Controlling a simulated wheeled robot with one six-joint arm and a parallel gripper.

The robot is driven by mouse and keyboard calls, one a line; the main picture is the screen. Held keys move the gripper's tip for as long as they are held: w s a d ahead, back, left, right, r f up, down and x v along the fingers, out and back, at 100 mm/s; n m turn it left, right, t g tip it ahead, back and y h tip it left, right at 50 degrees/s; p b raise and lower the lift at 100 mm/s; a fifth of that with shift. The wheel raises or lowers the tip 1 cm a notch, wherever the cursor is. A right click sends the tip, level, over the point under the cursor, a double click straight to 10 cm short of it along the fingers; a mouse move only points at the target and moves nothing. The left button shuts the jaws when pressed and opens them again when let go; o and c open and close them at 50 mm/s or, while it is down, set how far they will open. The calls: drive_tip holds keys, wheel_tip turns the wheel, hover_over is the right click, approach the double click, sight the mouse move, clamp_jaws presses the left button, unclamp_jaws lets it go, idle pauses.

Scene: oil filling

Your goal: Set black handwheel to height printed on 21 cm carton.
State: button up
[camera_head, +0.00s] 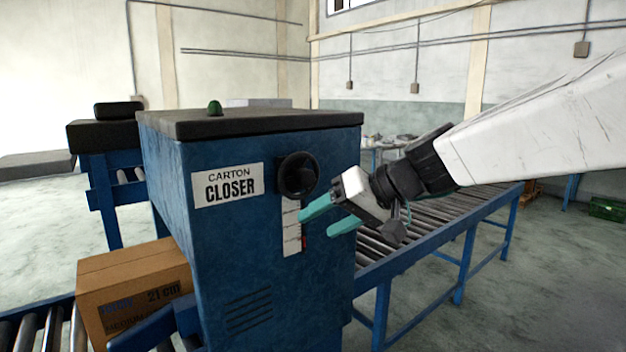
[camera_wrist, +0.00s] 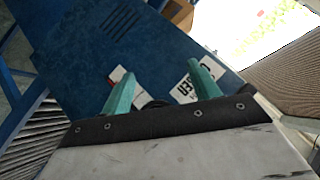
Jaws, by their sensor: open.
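The black handwheel (camera_head: 298,175) sits on the front face of the blue carton closer (camera_head: 262,275), right of its label. A white scale strip (camera_head: 291,230) runs down below it, with a small red mark (camera_head: 304,243) at its right edge; its figures are too small to read. The brown carton (camera_head: 120,270), printed "21 cm", is at lower left. My gripper (camera_head: 316,225) is open and empty, its teal fingers just below and right of the handwheel. In the wrist view, the handwheel (camera_wrist: 155,103) shows partly between the fingers, mostly hidden by my gripper (camera_wrist: 162,85).
A roller conveyor (camera_head: 440,232) runs away to the right behind the closer. The "CARTON CLOSER" label (camera_head: 227,186) is left of the handwheel. A green knob (camera_head: 215,107) stands on the closer's dark top. Floor at right is mostly clear.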

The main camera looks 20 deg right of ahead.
sight(309, 179)
drive_tip(key=w+d+r+m+t, duration=0.1)
drive_tip(key=w+d+r+t, duration=0.15)
drive_tip(key=w, duration=0.25)
drive_tip(key=w+d+r+m+t, duration=0.1)
drive_tip(key=w+d+r+t, duration=0.1)
drive_tip(key=w+d, duration=0.3)
drive_tip(key=shift+t, duration=0.25)
drive_tip(key=x, duration=0.8)
drive_tip(key=shift+w+a, duration=0.15)
drive_tip(key=shift+w, duration=0.15)
drive_tip(key=shift+c, duration=0.3)
drive_tip(key=c, duration=0.9)
